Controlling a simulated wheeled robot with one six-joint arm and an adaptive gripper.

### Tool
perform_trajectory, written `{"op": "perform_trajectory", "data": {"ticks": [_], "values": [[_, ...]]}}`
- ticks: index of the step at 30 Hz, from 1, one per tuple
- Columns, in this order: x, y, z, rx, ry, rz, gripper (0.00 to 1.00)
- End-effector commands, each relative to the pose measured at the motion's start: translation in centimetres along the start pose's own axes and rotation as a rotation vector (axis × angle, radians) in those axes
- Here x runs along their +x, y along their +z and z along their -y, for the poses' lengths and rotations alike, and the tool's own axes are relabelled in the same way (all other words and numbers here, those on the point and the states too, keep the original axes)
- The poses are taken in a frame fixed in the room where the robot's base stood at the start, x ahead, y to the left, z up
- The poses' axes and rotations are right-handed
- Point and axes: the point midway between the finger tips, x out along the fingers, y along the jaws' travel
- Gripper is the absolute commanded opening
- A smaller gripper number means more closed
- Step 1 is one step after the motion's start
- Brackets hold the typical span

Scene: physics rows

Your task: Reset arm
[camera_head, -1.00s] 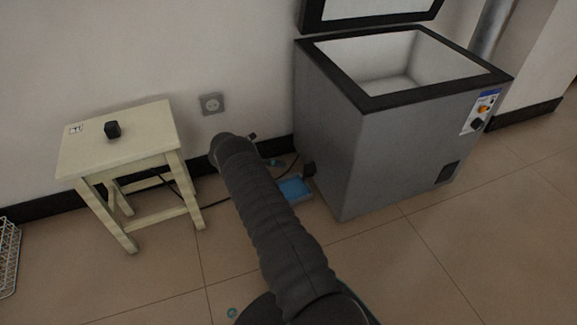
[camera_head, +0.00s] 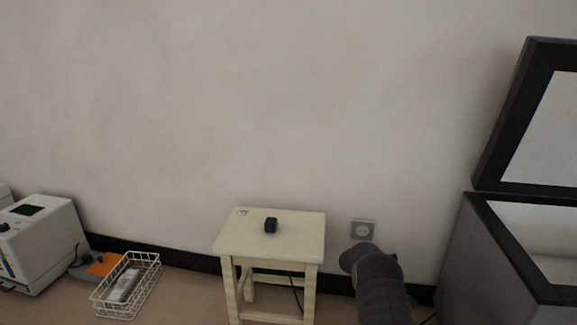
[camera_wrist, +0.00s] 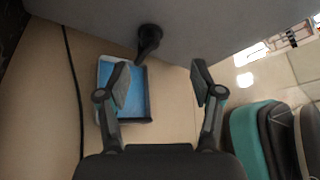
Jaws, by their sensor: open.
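My gripper (camera_wrist: 160,85) shows in the wrist view with its two fingers spread apart and nothing between them. A shallow tray with a blue inside (camera_wrist: 136,110) lies on the floor beyond the left finger, which partly covers it. A dark knob-like part (camera_wrist: 149,38) sticks out from a grey surface above the tray. In the head view only my dark arm shows at the lower right, in front of the wall; the gripper itself is hidden there.
A cream stool (camera_head: 270,240) holds a small black object (camera_head: 270,225). An open grey chest freezer (camera_head: 480,260) stands at the right. A white wire basket (camera_head: 128,285) and a white machine (camera_head: 42,245) are at the left. A wall socket (camera_head: 362,230) is near my arm.

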Motion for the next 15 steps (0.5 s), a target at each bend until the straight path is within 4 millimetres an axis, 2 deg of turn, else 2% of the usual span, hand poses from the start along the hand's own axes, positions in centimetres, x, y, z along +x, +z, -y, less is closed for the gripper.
{"op": "perform_trajectory", "data": {"ticks": [1, 3, 8, 15], "values": [[-1.5, 1.8, 1.6, 0.045, 0.023, -0.024, 0.66], [-3.0, 3.3, 3.3, 0.106, 0.052, -0.062, 0.66], [-6.2, 6.3, 7.7, 0.248, 0.113, -0.154, 0.66], [-10.6, 9.8, 15.0, 0.46, 0.192, -0.301, 0.66]]}}
